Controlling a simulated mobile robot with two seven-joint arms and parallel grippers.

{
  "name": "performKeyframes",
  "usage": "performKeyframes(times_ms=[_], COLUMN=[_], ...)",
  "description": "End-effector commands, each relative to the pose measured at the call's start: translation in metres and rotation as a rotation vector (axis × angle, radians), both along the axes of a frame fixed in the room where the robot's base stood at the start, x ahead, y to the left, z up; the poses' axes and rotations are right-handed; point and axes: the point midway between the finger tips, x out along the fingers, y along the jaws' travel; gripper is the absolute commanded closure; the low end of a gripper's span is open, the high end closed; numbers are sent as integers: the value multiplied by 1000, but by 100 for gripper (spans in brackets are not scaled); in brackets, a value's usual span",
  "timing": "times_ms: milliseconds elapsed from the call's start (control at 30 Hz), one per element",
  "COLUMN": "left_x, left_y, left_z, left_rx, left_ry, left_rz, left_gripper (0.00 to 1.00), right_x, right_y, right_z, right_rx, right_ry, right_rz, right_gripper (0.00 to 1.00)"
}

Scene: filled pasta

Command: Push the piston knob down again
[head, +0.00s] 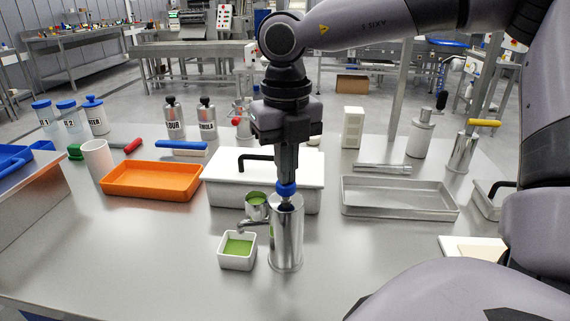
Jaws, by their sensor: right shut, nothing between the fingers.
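The blue piston knob (286,190) sits at the top of an upright steel cylinder (287,236) with a side spout. My right gripper (287,179) points straight down right over the knob. It is shut with nothing between its fingers, and its tips look to be at the knob's top; I cannot tell whether they touch. A small white square dish (237,251) with green filling stands left of the cylinder, by the spout. A small metal cup (256,206) with green content is just behind the spout. My left gripper is not in view.
An orange tray (152,195) lies at left, a white lidded box (226,193) behind the cylinder, and a grey metal tray (399,212) at right. Shakers, bottles and a dispenser (420,133) stand along the back. The table's front left is clear.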

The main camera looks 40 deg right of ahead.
Motion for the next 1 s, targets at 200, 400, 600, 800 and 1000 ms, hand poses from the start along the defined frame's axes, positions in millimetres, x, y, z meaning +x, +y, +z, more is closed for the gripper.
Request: performKeyframes(times_ms=[200,400,600,800,1000], left_x=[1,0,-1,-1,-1], left_y=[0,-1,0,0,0], left_z=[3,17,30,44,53], left_rx=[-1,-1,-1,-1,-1], left_ry=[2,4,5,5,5], left_rz=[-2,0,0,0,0], left_gripper=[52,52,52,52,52], right_x=[0,0,0,0,0], right_y=[0,0,0,0,0], right_z=[5,25,46,66,81], right_rx=[0,0,-1,0,0], right_ry=[2,1,-1,0,0], right_rz=[0,-1,0,0,0], right_gripper=[100,100,100,100,100])
